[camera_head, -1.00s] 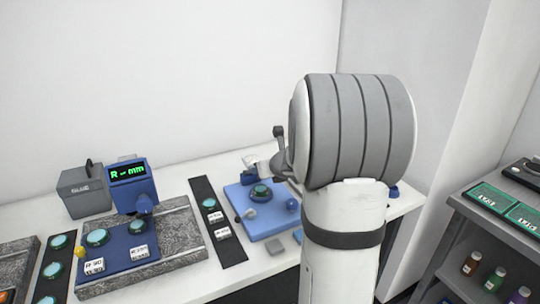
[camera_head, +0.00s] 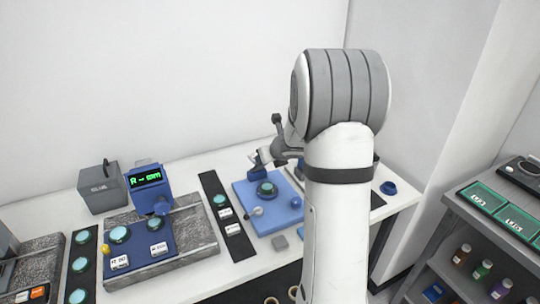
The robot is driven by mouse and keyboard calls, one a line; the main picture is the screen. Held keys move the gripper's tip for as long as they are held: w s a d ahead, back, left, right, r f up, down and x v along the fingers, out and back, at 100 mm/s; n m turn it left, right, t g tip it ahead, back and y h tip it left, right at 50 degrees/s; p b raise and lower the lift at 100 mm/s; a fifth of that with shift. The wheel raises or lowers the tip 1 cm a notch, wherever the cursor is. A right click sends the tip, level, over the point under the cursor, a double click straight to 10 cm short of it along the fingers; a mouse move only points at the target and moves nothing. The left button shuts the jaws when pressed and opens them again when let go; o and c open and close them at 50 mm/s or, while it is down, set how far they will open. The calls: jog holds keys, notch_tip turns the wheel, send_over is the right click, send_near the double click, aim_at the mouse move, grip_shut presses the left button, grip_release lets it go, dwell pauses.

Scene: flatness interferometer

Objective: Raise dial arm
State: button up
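A blue square base (camera_head: 247,192) on the white bench carries a round teal-topped part (camera_head: 267,189), a small pale ball-ended lever (camera_head: 257,211) and a blue knob (camera_head: 296,202). A small blue upright part (camera_head: 255,162) shows at its back edge. I cannot tell for certain which of these is the dial arm. My gripper (camera_head: 264,158) is at the back of this base, close to the blue upright part. It is small and partly hidden by my arm, so contact and finger opening are unclear.
A granite block (camera_head: 190,250) with a blue display unit (camera_head: 148,184) stands left. A grey box (camera_head: 102,188) is behind it. A dark strip (camera_head: 238,240) with teal discs lies between. A small blue cup (camera_head: 388,188) is right. A grey shelf unit (camera_head: 440,215) with bottles stands far right.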

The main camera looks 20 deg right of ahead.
jog(key=shift+r, duration=0.1)
jog(key=o, duration=1.3)
jog(key=shift+w, duration=0.1)
jog(key=shift+o, duration=0.2)
jog(key=p+v, duration=0.1)
jog(key=v, duration=0.6)
jog(key=shift+s+r, duration=0.15)
jog(key=shift+s, duration=0.2)
